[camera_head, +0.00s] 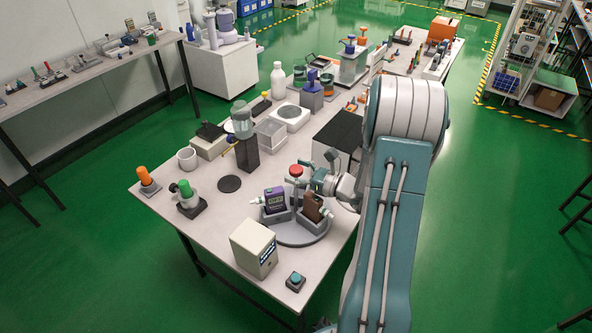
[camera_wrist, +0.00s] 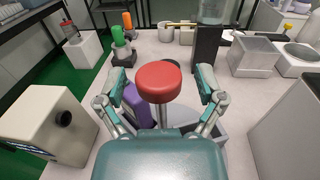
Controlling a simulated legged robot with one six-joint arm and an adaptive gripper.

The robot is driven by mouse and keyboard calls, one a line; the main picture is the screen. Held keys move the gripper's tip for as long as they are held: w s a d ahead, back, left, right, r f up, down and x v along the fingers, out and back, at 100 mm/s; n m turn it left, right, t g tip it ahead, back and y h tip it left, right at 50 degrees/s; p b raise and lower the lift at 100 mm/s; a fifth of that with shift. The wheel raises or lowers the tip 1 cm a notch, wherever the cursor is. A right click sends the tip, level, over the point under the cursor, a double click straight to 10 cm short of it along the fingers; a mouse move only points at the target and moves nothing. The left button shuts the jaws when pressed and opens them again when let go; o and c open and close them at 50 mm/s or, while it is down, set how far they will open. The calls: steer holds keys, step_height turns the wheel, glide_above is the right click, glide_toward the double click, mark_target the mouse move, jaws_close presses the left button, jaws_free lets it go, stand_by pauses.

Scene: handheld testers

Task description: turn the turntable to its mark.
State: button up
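The turntable (camera_head: 302,238) is a grey disc near the front of the table. A purple tester (camera_head: 275,200) and a brown tester (camera_head: 313,207) stand in holders on it. A red round knob (camera_head: 296,170) tops its centre post. My gripper (camera_head: 312,177) is beside the knob in the head view. In the wrist view, the red knob (camera_wrist: 158,82) appears between the spread fingers of my gripper (camera_wrist: 163,80), with gaps on both sides. The purple tester (camera_wrist: 136,105) is partly hidden behind a finger. I cannot make out the turntable's mark.
A beige box (camera_head: 254,248) and a small teal-button box (camera_head: 295,281) stand close in front of the turntable. A dark post with a jar (camera_head: 246,150) stands behind it. Orange (camera_head: 146,179) and green (camera_head: 187,192) handled items are left. A black-topped block (camera_head: 340,133) is behind right.

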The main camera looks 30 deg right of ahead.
jaws_close()
